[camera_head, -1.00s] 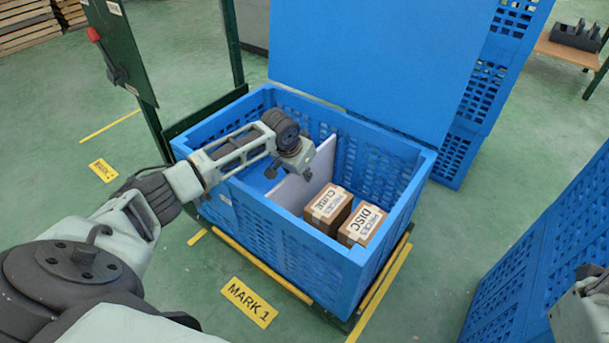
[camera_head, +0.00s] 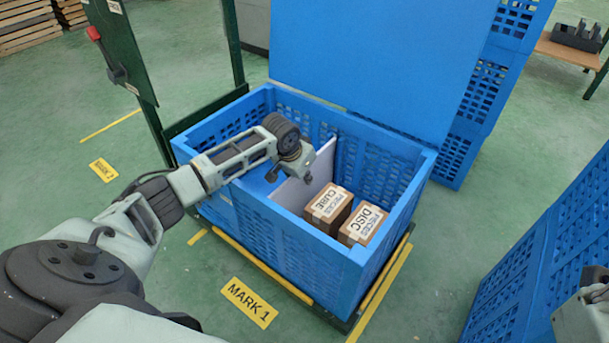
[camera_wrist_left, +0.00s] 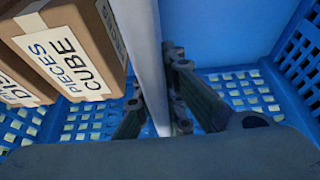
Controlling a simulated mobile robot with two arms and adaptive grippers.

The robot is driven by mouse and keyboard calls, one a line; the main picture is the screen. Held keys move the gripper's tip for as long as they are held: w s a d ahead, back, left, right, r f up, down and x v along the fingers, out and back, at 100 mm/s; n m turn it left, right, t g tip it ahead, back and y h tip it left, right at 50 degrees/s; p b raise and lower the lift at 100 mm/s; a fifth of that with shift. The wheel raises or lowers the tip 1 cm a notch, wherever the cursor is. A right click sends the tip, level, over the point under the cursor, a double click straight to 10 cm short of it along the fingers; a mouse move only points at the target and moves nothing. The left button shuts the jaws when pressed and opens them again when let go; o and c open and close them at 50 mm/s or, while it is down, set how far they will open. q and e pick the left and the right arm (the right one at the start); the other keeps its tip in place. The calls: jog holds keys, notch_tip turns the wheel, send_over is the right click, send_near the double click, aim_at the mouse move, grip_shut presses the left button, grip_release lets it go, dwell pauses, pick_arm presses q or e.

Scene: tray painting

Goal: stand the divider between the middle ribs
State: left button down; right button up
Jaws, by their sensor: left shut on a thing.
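The divider (camera_head: 292,194) is a pale grey-white panel standing upright across the blue crate (camera_head: 268,212), down inside its walls. My left gripper (camera_head: 306,176) is over the crate and shut on the divider's upper edge. In the left wrist view the divider (camera_wrist_left: 148,60) runs between the two fingers (camera_wrist_left: 158,112). The ribs cannot be made out, and the divider's lower edge is hidden. A piece of my right arm (camera_head: 585,310) shows at the right edge; its fingers are out of view.
Two brown boxes, labelled CUBE (camera_head: 328,208) and DISC (camera_head: 362,224), stand in the crate right of the divider. The compartment left of it looks empty. A large blue panel (camera_head: 375,60) rises behind the crate. A green post frame (camera_head: 125,50) stands at its left.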

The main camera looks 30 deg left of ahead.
pick_arm(q)
jog(key=shift+f, duration=0.1)
jog(key=c, duration=1.8)
grip_release()
jog(key=shift+o, duration=0.2)
jog(key=shift+f, duration=0.1)
